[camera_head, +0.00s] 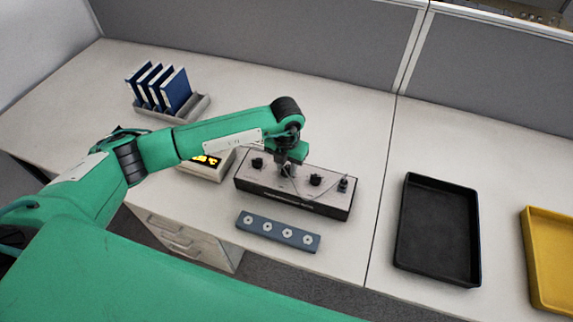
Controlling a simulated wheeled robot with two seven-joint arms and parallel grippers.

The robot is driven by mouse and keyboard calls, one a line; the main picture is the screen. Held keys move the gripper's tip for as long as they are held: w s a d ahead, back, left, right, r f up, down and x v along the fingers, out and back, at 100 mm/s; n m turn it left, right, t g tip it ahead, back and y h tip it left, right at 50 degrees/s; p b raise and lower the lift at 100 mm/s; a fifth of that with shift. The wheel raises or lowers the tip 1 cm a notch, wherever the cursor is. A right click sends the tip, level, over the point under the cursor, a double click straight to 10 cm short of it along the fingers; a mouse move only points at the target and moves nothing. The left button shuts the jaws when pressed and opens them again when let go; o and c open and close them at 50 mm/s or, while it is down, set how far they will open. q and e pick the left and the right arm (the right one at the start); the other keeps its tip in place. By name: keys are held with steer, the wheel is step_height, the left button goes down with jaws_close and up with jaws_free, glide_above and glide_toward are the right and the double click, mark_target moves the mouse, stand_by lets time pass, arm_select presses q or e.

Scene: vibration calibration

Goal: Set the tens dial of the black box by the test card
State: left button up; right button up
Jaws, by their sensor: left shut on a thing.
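The black box (290,196) stands on the desk, with a dark front and a light grey top. A dark dial (257,163) shows at the left of its top and another dark dial (315,180) to the right of my gripper. My left gripper (288,170) points down onto the box top between these two and is shut on a dial knob, which its fingers mostly hide. Markings on the dials are too small to read. I cannot make out a test card. My right gripper is not in view.
A blue-grey strip (278,232) with several white round parts lies in front of the box. A rack of blue binders (174,90) stands behind. A black tray (437,232) and yellow tray (551,258) are at right.

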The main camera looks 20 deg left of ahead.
arm_select(q)
steer(key=n, duration=0.2)
steer(key=shift+n, duration=0.3)
steer(key=n, duration=0.2)
steer(key=shift+n+b, duration=0.35)
steer(key=shift+n, duration=0.05)
steer(key=n, duration=0.2)
steer(key=shift+n, duration=0.3)
steer(key=n, duration=0.3)
steer(key=shift+r+n, duration=0.1)
steer(key=shift+n, duration=0.2)
steer(key=n, duration=0.2)
steer(key=shift+n+p, duration=0.35)
steer(key=shift+n, duration=0.95)
steer(key=shift+n+p, duration=0.3)
steer(key=shift+n, duration=0.1)
steer(key=shift+n+p, duration=0.3)
steer(key=shift+n, duration=1.3)
steer(key=shift+n+p, duration=0.4)
steer(key=shift+n, duration=0.7)
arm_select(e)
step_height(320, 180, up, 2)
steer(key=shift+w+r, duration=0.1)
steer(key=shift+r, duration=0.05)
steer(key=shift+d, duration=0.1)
